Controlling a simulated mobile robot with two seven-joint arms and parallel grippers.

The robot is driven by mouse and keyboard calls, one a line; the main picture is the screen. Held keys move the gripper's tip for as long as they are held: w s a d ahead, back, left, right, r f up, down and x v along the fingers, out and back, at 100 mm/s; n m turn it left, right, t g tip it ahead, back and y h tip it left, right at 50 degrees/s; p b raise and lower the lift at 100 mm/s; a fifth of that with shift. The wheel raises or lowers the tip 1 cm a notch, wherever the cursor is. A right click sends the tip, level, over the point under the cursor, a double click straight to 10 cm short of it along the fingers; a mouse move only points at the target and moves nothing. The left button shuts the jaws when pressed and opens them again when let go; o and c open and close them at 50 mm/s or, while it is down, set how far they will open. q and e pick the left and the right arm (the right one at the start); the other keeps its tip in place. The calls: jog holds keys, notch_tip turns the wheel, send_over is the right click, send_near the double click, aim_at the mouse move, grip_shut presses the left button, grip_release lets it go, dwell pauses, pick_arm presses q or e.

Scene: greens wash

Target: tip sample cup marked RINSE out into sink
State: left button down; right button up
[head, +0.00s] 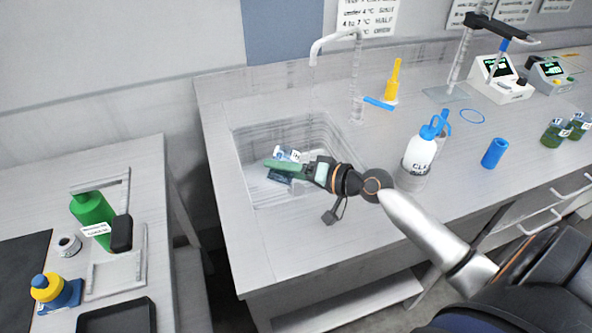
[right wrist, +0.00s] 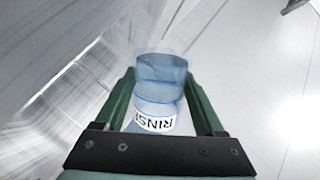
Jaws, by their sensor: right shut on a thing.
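My right gripper (head: 291,169) reaches into the sink (head: 275,135) in the head view. Its green fingers are shut on a clear bluish sample cup (head: 281,177). The cup is within the sink's outline in the head view and looks tilted. The fingers hide part of it. I cannot tell how much liquid is in it. My left gripper is not in view.
A curved tap (head: 357,75) stands behind the sink. A white wash bottle with a blue cap (head: 419,153) and a blue cylinder (head: 494,153) stand to the right. A side table on the left holds a green bottle (head: 90,209) and a black tray (head: 118,318).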

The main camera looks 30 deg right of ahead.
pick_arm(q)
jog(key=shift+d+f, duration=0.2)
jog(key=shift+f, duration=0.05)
pick_arm(e)
jog(key=shift+f+m, duration=0.4)
jog(key=shift+f, duration=0.35)
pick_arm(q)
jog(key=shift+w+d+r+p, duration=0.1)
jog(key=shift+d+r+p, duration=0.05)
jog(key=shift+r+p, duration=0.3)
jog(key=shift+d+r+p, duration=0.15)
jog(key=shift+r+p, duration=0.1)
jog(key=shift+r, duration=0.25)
pick_arm(e)
jog(key=shift+r+m+g+y, duration=0.3)
jog(key=shift+r+m+g, duration=0.15)
jog(key=shift+m, duration=0.25)
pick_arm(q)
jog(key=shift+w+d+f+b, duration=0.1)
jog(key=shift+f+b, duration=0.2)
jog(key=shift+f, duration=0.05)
pick_arm(e)
jog(key=shift+w+d+f+m, duration=0.45)
jog(key=shift+d+m, duration=0.15)
